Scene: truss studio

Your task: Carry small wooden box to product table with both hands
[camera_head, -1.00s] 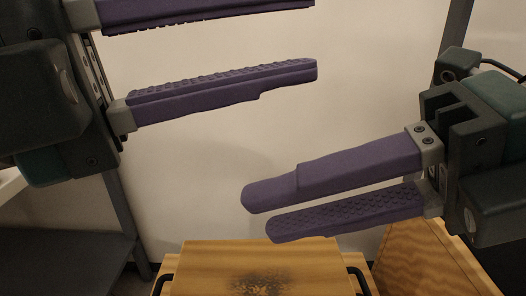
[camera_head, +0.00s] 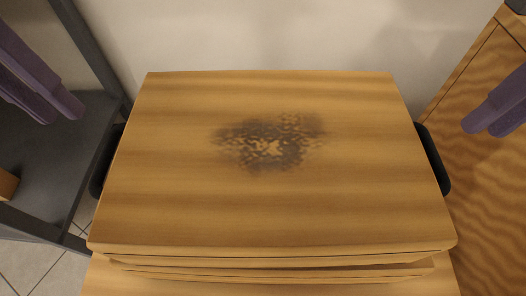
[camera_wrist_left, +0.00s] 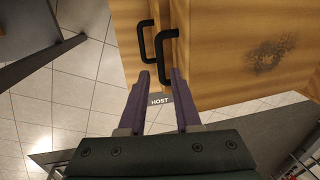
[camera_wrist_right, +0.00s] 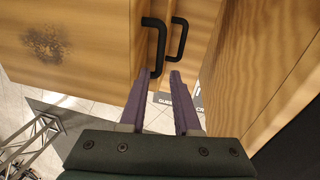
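The small wooden box (camera_head: 270,210) has a dark scorched patch on its top and fills the middle of the head view. It has a black handle at its left (camera_head: 107,160) and right (camera_head: 433,160). My left gripper (camera_head: 62,112) is open and empty, off the box's left side; in the left wrist view its fingertips (camera_wrist_left: 160,74) point at the near handle (camera_wrist_left: 166,50). My right gripper (camera_head: 487,128) is open and empty, off the right side; in the right wrist view its fingertips (camera_wrist_right: 160,74) point at the near handle (camera_wrist_right: 154,45). Neither appears closed on a handle.
Another wooden box or drawer unit (camera_head: 270,285) shows beneath the box, with its own handles (camera_wrist_left: 145,40) (camera_wrist_right: 178,38). A grey shelf (camera_head: 60,150) stands at left. A tall wooden crate (camera_head: 485,180) stands close on the right. A pale wall is behind.

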